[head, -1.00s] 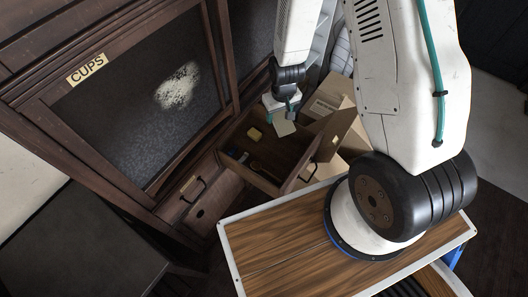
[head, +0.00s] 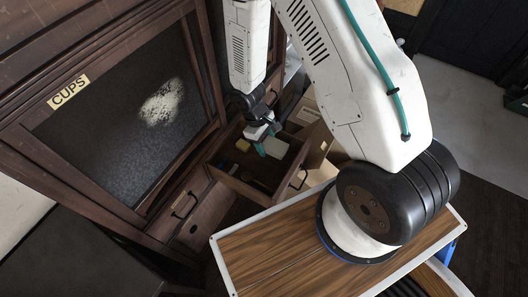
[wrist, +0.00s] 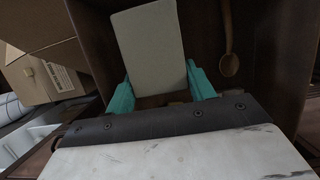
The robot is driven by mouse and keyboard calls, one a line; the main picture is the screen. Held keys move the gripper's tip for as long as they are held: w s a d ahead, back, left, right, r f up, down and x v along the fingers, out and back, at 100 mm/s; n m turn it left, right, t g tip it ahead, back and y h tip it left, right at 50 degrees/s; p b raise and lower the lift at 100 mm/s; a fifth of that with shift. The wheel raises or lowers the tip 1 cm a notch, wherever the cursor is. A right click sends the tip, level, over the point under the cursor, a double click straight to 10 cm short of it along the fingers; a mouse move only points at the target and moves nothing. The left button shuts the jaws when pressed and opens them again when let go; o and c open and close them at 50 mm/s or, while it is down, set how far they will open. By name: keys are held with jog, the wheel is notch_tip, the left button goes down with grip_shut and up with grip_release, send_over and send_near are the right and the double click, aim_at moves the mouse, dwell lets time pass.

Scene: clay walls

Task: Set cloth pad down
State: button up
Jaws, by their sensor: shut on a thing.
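The cloth pad (wrist: 150,45) is a pale grey flat rectangle, held between the teal fingers of my gripper (wrist: 160,92) in the wrist view. In the head view my gripper (head: 262,146) is over the open drawer (head: 240,188), with the pad (head: 275,147) at its right side. The gripper is shut on the pad. I cannot tell whether the pad touches the drawer floor. The pad hides part of the drawer's inside.
A wooden spoon (wrist: 228,45) lies in the drawer, right of the pad in the wrist view. Cardboard boxes (wrist: 45,65) stand outside the drawer. The cabinet door marked CUPS (head: 68,92) is beside it.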

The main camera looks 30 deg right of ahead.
aim_at(269, 158)
jog(key=shift+f, duration=2.5)
jog(key=shift+f, duration=0.1)
jog(key=shift+f, duration=0.5)
jog(key=o, duration=1)
jog(key=shift+o, duration=0.2)
jog(key=shift+r, duration=0.15)
